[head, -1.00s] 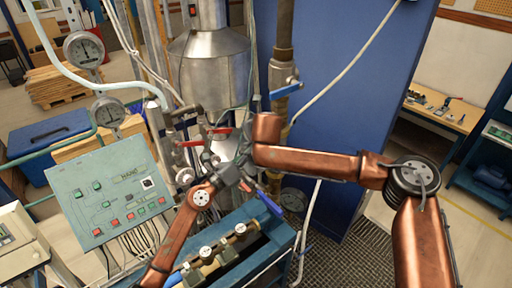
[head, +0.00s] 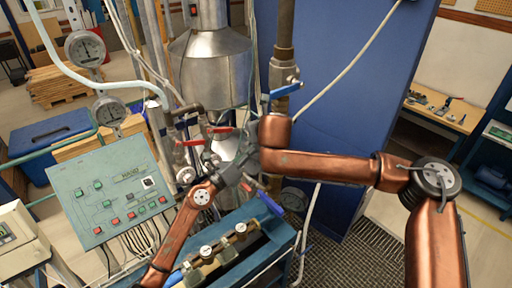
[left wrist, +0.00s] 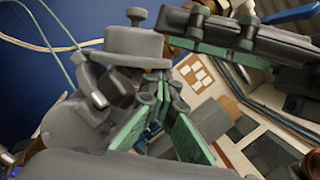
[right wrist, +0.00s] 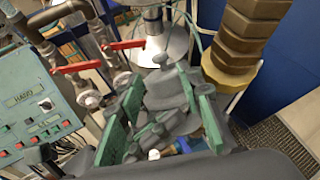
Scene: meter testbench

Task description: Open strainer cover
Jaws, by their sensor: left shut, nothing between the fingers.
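My grippers meet in front of the metal column in the head view, where the left gripper (head: 228,176) and right gripper (head: 248,160) overlap and hide what lies between them. In the left wrist view my left gripper (left wrist: 160,95) has its green pads close together with nothing held. A grey round piece with a small knob (left wrist: 135,42) shows just beyond it; I cannot tell whether it is the strainer cover. In the right wrist view my right gripper (right wrist: 165,88) has its green pads wide apart. Grey parts (right wrist: 168,95) show between them, their identity unclear.
A control panel (head: 110,195) stands at the left. Red valve handles (right wrist: 85,65) are left of the right gripper. A blue-handled valve (head: 284,90) sits on the brown pipe. A blue bench (head: 265,255) with gauges is below. A blue wall (head: 350,90) is behind.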

